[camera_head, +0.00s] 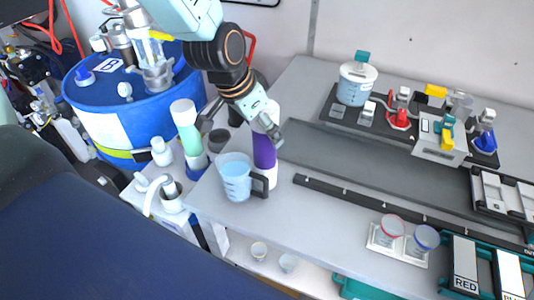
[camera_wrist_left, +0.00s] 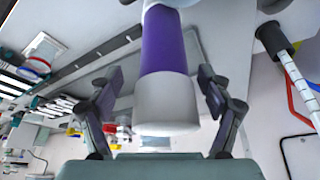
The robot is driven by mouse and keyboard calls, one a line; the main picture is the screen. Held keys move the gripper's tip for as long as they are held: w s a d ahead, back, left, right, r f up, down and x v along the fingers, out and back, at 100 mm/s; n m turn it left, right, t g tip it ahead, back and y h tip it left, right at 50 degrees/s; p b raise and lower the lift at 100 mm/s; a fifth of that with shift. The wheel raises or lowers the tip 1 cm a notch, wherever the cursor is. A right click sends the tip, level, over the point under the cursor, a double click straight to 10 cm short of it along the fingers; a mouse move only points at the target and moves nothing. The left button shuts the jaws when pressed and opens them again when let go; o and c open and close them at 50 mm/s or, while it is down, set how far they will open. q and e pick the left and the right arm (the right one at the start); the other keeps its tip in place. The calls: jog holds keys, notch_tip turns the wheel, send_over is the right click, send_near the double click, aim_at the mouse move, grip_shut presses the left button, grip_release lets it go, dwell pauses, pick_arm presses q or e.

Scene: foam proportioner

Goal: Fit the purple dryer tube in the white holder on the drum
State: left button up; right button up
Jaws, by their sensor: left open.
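The purple dryer tube (camera_head: 264,152), with white ends, stands upright on the grey bench just behind a measuring jug. My left gripper (camera_head: 238,128) is open at the tube's upper part. In the left wrist view the tube (camera_wrist_left: 163,50) lies between the spread fingers of the left gripper (camera_wrist_left: 160,76), with a gap on each side. The blue drum (camera_head: 150,118) marked B stands at the left. A whitish fitting (camera_head: 158,78) on its top has a clear and yellow cylinder above it; I cannot tell whether this is the holder. My right gripper is not in view.
The jug of blue liquid (camera_head: 236,184) stands close in front of the tube. Two small cups (camera_head: 390,230) sit at the front right.

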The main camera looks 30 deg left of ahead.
pick_arm(q)
jog(key=shift+w+a+f+b, duration=0.1)
jog(key=shift+w+f+b, duration=0.15)
jog(key=shift+f+b, duration=0.2)
jog(key=shift+w+f+b, duration=0.2)
jog(key=shift+f+b, duration=0.1)
jog(key=shift+f, duration=0.15)
jog(key=shift+a+f+b, duration=0.15)
jog(key=shift+f+b, duration=0.2)
jog(key=shift+d+r, duration=0.1)
jog(key=shift+d, duration=0.1)
jog(key=shift+d+r, duration=0.1)
jog(key=shift+d, duration=0.1)
jog(key=shift+c, duration=0.3)
jog(key=shift+w+a, duration=0.1)
jog(key=shift+a, duration=0.2)
jog(key=c, duration=0.5)
jog(key=shift+c, duration=0.6)
jog(key=shift+d, duration=0.25)
jog(key=c, duration=0.4)
jog(key=shift+a, duration=0.2)
grip_shut()
